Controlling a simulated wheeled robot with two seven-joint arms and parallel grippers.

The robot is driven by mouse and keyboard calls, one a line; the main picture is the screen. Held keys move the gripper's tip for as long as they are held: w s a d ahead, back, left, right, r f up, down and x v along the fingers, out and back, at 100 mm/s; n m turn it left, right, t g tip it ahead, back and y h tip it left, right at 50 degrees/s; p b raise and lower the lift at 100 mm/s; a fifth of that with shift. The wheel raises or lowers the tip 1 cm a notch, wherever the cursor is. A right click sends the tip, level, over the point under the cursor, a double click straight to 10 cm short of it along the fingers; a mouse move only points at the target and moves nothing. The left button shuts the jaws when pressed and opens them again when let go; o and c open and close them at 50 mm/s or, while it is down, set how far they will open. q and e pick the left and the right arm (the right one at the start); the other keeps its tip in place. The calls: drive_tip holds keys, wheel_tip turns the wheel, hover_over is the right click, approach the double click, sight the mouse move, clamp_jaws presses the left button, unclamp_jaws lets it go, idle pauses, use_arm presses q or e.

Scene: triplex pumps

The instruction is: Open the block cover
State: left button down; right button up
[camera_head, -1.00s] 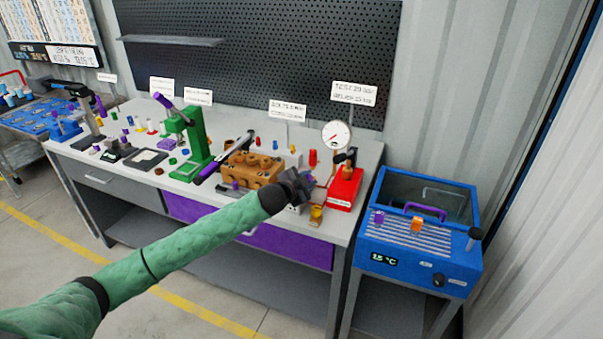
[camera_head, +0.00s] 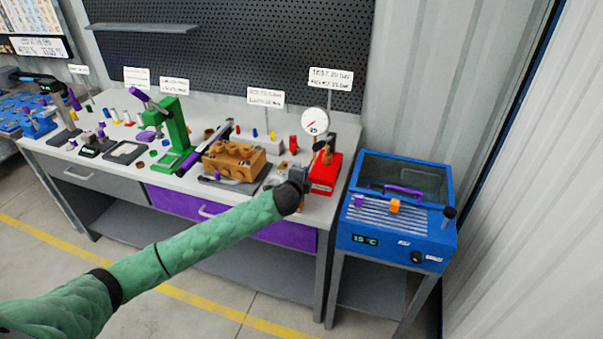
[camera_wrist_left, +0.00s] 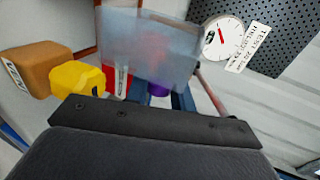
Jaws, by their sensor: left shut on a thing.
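A translucent pale cover panel (camera_wrist_left: 150,50) is raised in front of my left gripper in the left wrist view. My left gripper (camera_wrist_left: 160,98) is shut on a small purple handle (camera_wrist_left: 158,89) just below this panel; the grip itself is partly hidden. In the head view my left gripper (camera_head: 298,178) is at the bench's front right, just left of the red gauge stand (camera_head: 325,176). The cover is hard to make out there, behind the gripper. My right gripper is in neither view.
The round gauge (camera_head: 314,121), also in the wrist view (camera_wrist_left: 222,38), stands close to the gripper. An orange-brown pump block (camera_head: 235,160) is to its left, with a green press (camera_head: 175,135) further left. A blue heater box (camera_head: 390,235) stands right of the bench.

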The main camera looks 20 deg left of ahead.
use_arm(q)
drive_tip(key=shift+d+f, duration=0.1)
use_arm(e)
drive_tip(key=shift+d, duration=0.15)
use_arm(q)
drive_tip(key=c, duration=1.2)
unclamp_jaws()
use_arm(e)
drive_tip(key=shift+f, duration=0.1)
use_arm(q)
drive_tip(key=shift+s, duration=0.25)
drive_tip(key=shift+s+b, duration=0.3)
drive_tip(key=shift+b, duration=0.05)
drive_tip(key=b+v, duration=0.1)
drive_tip(key=v, duration=0.4)
drive_tip(key=shift+w+b, duration=0.1)
drive_tip(key=shift+b, duration=0.25)
drive_tip(key=shift+v, duration=0.95)
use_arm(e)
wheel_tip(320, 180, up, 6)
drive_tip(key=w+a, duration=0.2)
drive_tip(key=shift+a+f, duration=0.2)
use_arm(q)
drive_tip(key=shift+d, duration=0.1)
